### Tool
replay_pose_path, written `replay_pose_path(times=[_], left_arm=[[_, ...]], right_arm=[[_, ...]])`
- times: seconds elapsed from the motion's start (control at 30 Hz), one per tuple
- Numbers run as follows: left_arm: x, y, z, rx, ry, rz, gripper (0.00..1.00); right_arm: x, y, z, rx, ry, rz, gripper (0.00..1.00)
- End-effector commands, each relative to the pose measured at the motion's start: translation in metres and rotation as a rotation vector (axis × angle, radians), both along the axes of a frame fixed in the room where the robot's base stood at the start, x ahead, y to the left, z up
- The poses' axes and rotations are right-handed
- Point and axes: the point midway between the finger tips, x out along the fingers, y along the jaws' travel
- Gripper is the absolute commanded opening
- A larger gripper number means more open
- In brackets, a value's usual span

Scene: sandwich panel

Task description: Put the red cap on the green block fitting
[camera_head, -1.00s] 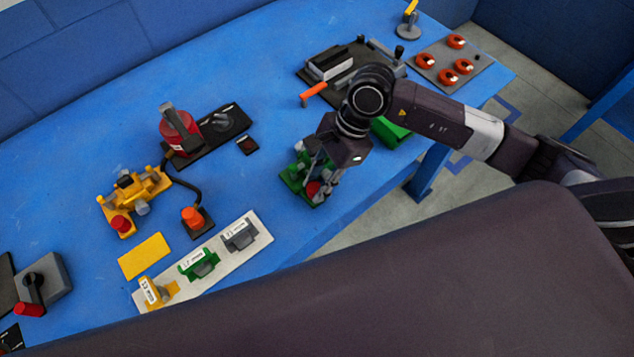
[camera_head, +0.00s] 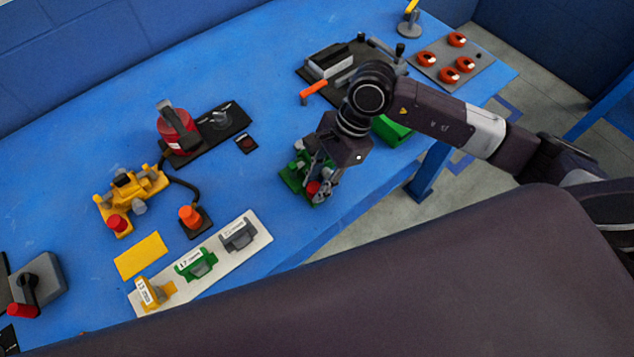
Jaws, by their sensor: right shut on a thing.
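The green block fitting (camera_head: 291,181) sits on the blue table near its front edge, partly hidden by my right gripper. My right gripper (camera_head: 318,186) points down over the block's right side, its fingers shut on the red cap (camera_head: 313,188). The cap is low, at the block's front right part. I cannot tell whether it is seated on the fitting or just above it. My left gripper is not in view.
A yellow block fitting (camera_head: 130,190) with a red cap stands at the left, beside a red cylinder (camera_head: 177,131). A white strip (camera_head: 262,236) holds several coloured clips. A green box (camera_head: 391,131) lies behind my right arm. Blue table (camera_head: 80,130) is bare at back left.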

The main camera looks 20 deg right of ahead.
Motion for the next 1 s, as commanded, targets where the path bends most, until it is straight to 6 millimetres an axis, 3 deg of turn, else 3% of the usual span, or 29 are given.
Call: replay_pose_path(times=[0.4, 0.43, 0.6, 0.8, 0.9, 1.0], left_arm=[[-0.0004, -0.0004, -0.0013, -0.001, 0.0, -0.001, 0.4], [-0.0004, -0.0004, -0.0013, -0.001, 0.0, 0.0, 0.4], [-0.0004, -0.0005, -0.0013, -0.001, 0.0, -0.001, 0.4], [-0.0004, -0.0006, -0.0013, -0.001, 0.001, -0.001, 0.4], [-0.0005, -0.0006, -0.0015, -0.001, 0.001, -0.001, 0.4], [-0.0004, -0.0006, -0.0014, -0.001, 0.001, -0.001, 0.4]], right_arm=[[-0.0001, 0.0001, -0.0005, 0.0, 0.0, 0.0, 0.0], [-0.0001, 0.0001, -0.0005, 0.0, 0.0, 0.0, 0.24], [-0.0001, 0.0001, -0.0006, 0.0, 0.0, 0.0, 0.43], [-0.0002, 0.0001, -0.0007, 0.0, 0.0, 0.0, 0.43], [-0.0002, 0.0001, -0.0008, 0.0, 0.001, 0.0, 0.53], [0.0, 0.0001, -0.0007, 0.0, 0.0, 0.0, 0.55]])
